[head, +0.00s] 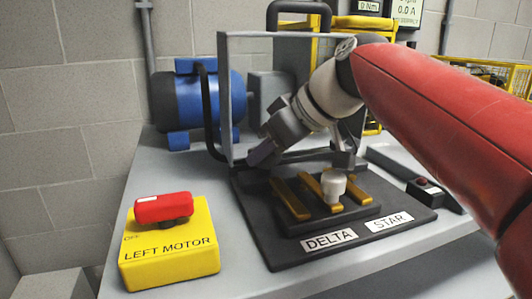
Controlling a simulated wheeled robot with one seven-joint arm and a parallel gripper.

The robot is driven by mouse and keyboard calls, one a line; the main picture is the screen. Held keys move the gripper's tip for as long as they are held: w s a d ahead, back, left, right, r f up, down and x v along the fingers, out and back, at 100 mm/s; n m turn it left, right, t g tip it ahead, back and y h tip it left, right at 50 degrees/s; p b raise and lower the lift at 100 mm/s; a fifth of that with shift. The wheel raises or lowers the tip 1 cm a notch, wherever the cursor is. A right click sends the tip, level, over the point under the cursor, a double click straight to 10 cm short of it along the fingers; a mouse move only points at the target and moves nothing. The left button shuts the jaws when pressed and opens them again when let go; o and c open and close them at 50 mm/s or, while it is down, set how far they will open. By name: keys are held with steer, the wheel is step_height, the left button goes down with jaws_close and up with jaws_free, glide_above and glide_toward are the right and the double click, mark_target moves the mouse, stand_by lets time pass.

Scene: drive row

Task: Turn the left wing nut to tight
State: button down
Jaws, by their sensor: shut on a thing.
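My gripper (265,152) reaches down and left to the back left of the black terminal board (285,250). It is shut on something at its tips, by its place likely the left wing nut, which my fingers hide. Its turn angle cannot be seen. Brass link bars (289,198) lie side by side on the board. The labels DELTA (330,241) and STAR (388,222) are on the board's front edge.
A grey upright frame (224,80) with a black handle (207,110) stands close around my gripper. A blue motor (197,103) is behind. A yellow LEFT MOTOR box (170,262) with a red switch handle (163,208) sits front left. A small switch box (426,188) lies right.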

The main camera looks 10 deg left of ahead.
steer(key=shift+s+a, duration=0.2)
steer(key=shift+a, duration=0.05)
steer(key=c, duration=1.3)
jaws_free()
steer(key=shift+o, duration=0.2)
steer(key=shift+w+d+r, duration=0.1)
steer(key=shift+d+r, duration=0.25)
steer(key=p+v, duration=0.1)
steer(key=v, duration=0.6)
steer(key=shift+s, duration=0.2)
